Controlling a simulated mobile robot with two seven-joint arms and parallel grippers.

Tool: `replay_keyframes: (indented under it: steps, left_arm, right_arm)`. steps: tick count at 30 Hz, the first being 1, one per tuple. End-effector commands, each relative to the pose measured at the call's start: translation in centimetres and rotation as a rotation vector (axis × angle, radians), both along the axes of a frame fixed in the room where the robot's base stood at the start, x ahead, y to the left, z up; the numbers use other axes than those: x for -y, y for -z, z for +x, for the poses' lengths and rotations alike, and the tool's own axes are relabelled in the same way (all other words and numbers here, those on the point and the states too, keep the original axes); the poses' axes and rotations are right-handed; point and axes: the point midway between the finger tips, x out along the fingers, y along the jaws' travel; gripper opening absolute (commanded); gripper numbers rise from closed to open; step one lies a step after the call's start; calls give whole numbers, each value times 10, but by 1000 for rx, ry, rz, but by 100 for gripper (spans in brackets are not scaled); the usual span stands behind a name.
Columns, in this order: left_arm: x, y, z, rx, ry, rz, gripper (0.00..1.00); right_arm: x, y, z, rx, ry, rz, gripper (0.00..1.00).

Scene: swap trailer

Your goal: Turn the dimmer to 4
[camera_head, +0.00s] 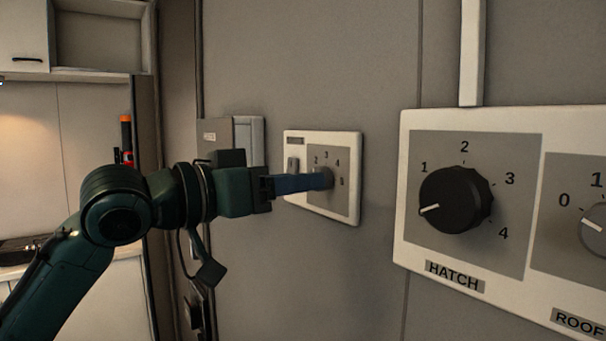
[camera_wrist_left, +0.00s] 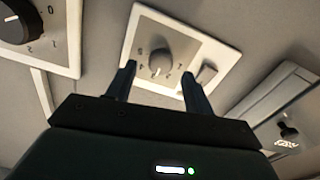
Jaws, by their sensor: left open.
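A small white-framed panel (camera_head: 348,150) on the grey wall carries a small dark dial knob (camera_head: 328,177) with numbers around it, 2, 3 and 4 among them. Its label is too small to read. A rocker switch (camera_head: 293,165) sits beside the dial. My left gripper (camera_head: 320,181) is at this knob and partly hides it and the left part of the scale. In the left wrist view, the open fingers (camera_wrist_left: 158,72) lie either side of the round knob (camera_wrist_left: 160,62). My right gripper is not in view.
A grey box (camera_head: 249,142) is on the wall behind my wrist. A counter and cupboard (camera_head: 25,40) are at far left.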

Motion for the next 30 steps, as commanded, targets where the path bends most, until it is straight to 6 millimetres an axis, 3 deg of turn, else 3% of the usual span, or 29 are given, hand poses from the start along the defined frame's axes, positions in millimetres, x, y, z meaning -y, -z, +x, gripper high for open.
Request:
replay_keyframes:
  steps: [6, 16, 30]
  left_arm:
    - [17, 0, 13, -1, 0, -1, 52]
    - [19, 0, 14, 0, 0, 0, 52]
    - [19, 0, 14, 0, -1, 0, 14]
  right_arm:
    - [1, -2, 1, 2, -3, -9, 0]
    - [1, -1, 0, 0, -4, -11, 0]
    - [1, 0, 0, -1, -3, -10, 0]
